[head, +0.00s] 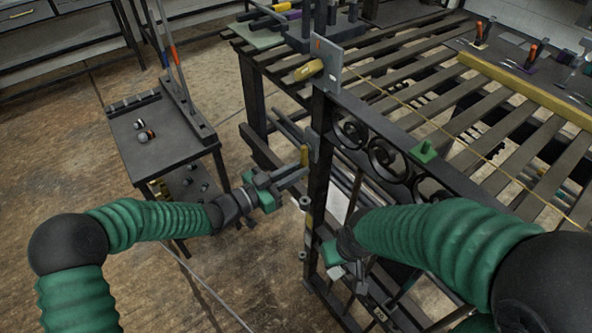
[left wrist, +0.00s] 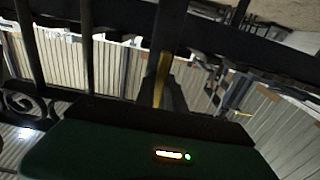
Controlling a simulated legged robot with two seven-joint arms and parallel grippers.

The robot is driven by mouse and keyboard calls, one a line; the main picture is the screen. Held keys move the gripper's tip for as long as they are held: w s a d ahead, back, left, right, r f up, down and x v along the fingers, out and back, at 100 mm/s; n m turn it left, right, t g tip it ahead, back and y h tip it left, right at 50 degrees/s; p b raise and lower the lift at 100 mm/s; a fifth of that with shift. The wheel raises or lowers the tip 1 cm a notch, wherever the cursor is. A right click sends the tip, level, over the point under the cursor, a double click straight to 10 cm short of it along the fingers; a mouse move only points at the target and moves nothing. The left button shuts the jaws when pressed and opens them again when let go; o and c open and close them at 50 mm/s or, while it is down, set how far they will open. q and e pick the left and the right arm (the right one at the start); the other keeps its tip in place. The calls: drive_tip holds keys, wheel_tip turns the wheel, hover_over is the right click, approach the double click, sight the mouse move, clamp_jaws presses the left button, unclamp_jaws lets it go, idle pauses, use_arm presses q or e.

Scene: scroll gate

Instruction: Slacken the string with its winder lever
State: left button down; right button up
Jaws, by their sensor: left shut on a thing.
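A black scroll gate (head: 375,150) stands in the middle of the head view. A thin yellow string (head: 465,130) runs from a grey plate (head: 327,58) at the post top down to the right. A yellow handle (head: 308,70) sticks out from that plate. Lower on the post is a yellow lever (head: 304,155). My left gripper (head: 297,172) is shut on this lower lever, whose yellow strip also shows between the fingers in the left wrist view (left wrist: 161,75). My right gripper (head: 338,267) is low beside the gate, partly hidden; its jaws are unclear.
A small dark table (head: 165,145) with round items stands at the left. A slatted bench (head: 500,125) with tools lies behind the gate. A green block (head: 426,152) sits on the gate's top rail.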

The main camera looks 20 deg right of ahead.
use_arm(q)
drive_tip(key=shift+w+a, duration=0.1)
drive_tip(key=shift+w, duration=0.05)
idle(0.4)
drive_tip(key=w+a+r+m+b, duration=0.2)
drive_tip(key=w+r+m+b, duration=0.3)
drive_tip(key=m+b, duration=0.6)
drive_tip(key=shift+w+r+m, duration=0.4)
drive_tip(key=shift+r+m, duration=0.2)
drive_tip(key=shift+m, duration=2.9)
drive_tip(key=c, duration=1.4)
unclamp_jaws()
drive_tip(key=shift+r, duration=0.1)
drive_tip(key=p+v, duration=0.2)
drive_tip(key=v, duration=1.5)
